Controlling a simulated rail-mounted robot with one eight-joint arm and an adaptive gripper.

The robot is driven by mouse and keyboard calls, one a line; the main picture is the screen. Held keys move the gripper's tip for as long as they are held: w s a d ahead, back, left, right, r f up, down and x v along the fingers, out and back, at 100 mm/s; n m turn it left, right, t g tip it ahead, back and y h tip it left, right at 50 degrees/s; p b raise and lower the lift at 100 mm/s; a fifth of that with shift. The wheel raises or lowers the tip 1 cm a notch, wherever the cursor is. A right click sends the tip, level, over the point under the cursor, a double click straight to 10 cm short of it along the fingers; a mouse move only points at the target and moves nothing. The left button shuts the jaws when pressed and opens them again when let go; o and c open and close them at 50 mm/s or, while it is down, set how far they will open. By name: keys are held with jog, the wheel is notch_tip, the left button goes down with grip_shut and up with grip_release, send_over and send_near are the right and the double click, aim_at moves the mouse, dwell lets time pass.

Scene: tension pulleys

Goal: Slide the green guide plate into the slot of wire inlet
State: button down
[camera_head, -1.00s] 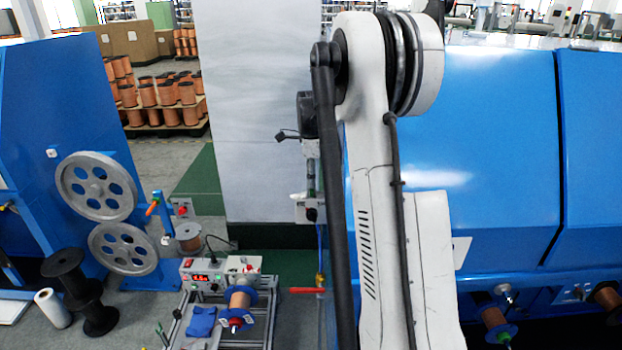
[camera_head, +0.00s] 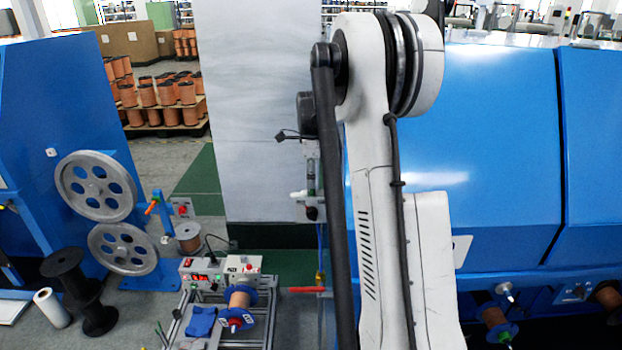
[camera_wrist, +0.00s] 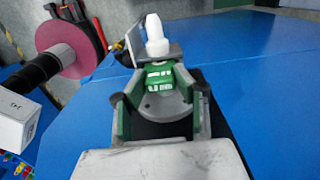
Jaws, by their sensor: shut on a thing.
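In the wrist view my gripper (camera_wrist: 158,64) reaches away from the camera, with its grey and green jointed fingers bent inward. A green piece with white markings (camera_wrist: 158,77), likely the green guide plate, sits between the fingertips, and the gripper is shut on it. A white rounded part (camera_wrist: 155,37) stands just beyond it; I cannot tell whether they touch. The slot of the wire inlet cannot be made out. In the head view my arm covers the middle, and neither the fingertips nor the green piece can be made out.
A broad blue surface (camera_wrist: 255,75) fills the right of the wrist view. At its left are a pink-flanged spool (camera_wrist: 70,37) and a white box (camera_wrist: 17,118). The head view shows a blue machine (camera_head: 500,150), grey pulley wheels (camera_head: 123,249) and a bench spool (camera_head: 238,299).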

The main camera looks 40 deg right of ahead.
jog(key=shift+f+b, duration=0.4)
jog(key=shift+f, duration=0.3)
jog(key=c, duration=1.3)
grip_release()
jog(key=shift+r, duration=0.1)
notch_tip(320, 180, up, 12)
